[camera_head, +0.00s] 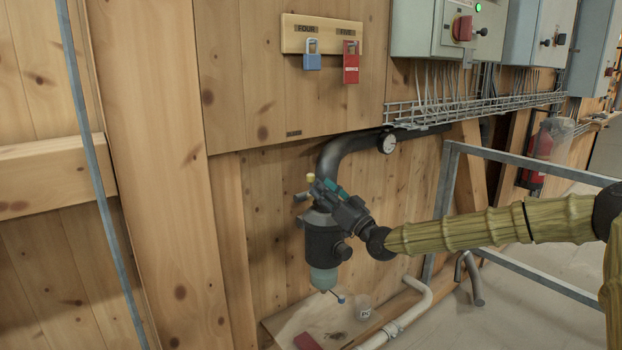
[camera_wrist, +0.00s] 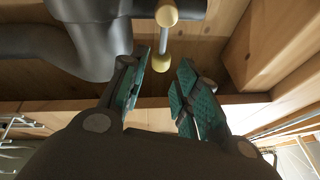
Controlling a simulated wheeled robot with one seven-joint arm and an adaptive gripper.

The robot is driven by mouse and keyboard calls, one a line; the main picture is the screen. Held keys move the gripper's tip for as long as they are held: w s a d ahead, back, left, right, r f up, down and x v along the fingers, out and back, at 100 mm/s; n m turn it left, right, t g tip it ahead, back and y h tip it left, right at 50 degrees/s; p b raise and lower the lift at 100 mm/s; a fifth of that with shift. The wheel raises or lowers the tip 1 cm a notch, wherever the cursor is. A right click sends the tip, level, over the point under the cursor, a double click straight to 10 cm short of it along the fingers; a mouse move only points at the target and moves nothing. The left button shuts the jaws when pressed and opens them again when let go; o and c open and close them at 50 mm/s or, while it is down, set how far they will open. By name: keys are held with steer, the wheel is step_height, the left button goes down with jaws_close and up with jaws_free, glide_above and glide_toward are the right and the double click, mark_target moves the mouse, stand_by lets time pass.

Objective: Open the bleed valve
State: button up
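A dark filter unit (camera_head: 322,240) with a translucent bowl (camera_head: 323,278) hangs on a black pipe (camera_head: 345,148) at the wooden wall. A yellow-tipped handle shows at its top (camera_head: 311,177) and, in the wrist view, as a rod with pale yellow ends (camera_wrist: 162,62). A small blue-tipped lever (camera_head: 340,299) sticks out below the bowl. No label shows which part is the bleed valve. My gripper (camera_head: 324,189) is at the unit's top, beside the yellow tip. Its teal-padded fingers (camera_wrist: 165,75) are apart; the rod's near end appears between their tips, contact unclear.
A gauge (camera_head: 388,143) sits on the pipe. A wire tray (camera_head: 470,108) runs under grey boxes. A metal rail (camera_head: 520,164) stands at right. A board (camera_head: 300,323) lies below the bowl.

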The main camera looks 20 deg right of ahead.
mark_target(311, 177)
steer(key=shift+x, duration=3)
jaws_close()
